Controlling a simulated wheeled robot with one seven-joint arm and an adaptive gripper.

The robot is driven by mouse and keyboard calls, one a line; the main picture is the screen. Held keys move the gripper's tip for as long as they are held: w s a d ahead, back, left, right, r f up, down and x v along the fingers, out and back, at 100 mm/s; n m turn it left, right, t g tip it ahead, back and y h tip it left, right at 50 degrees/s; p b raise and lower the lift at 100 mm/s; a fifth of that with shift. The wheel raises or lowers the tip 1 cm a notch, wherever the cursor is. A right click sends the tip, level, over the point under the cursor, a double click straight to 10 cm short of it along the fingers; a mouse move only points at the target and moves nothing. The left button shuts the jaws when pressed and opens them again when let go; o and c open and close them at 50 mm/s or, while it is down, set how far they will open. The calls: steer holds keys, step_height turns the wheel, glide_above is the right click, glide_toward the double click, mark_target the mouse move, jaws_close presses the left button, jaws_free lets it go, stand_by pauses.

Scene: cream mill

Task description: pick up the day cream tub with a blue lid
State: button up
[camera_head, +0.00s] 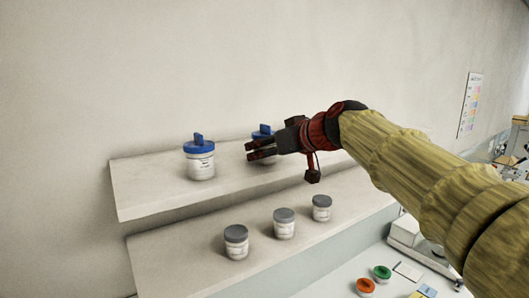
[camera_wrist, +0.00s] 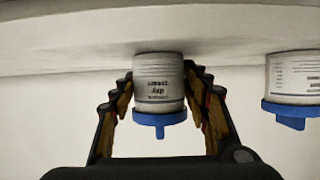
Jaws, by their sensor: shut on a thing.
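The day cream tub is white with a blue lid and a raised blue tab. In the wrist view, which is upside down, the tub (camera_wrist: 158,85) sits between the two fingers of my gripper (camera_wrist: 160,95), and its label reads day cream. My gripper is shut on it. In the head view, the tub's blue lid (camera_head: 262,131) shows behind my gripper (camera_head: 250,150); my fingers hide most of its body. The tub is at the upper shelf (camera_head: 140,185); I cannot tell whether its base touches the shelf.
Another blue-lidded white tub (camera_head: 200,160) stands to the left on the upper shelf; it also shows at the right of the wrist view (camera_wrist: 292,78). Three grey-lidded tubs (camera_head: 284,224) stand on the lower shelf (camera_head: 185,270). Orange (camera_head: 365,286) and green (camera_head: 382,272) lids lie below.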

mark_target(269, 133)
steer(key=c, duration=0.6)
steer(key=shift+c, duration=0.6)
steer(key=shift+r, duration=0.1)
steer(key=shift+r, duration=0.4)
step_height(269, 133, up, 3)
steer(key=shift+d+f, duration=0.1)
steer(key=shift+f, duration=0.05)
steer(key=w+r+b+v, duration=0.1)
steer(key=v, duration=0.7)
steer(key=w+r+b+v, duration=0.1)
steer(key=r+b+v, duration=0.1)
steer(key=v, duration=0.6)
steer(key=shift+s+d+b, duration=0.2)
steer(key=shift+d+b, duration=0.1)
steer(key=shift+r, duration=0.1)
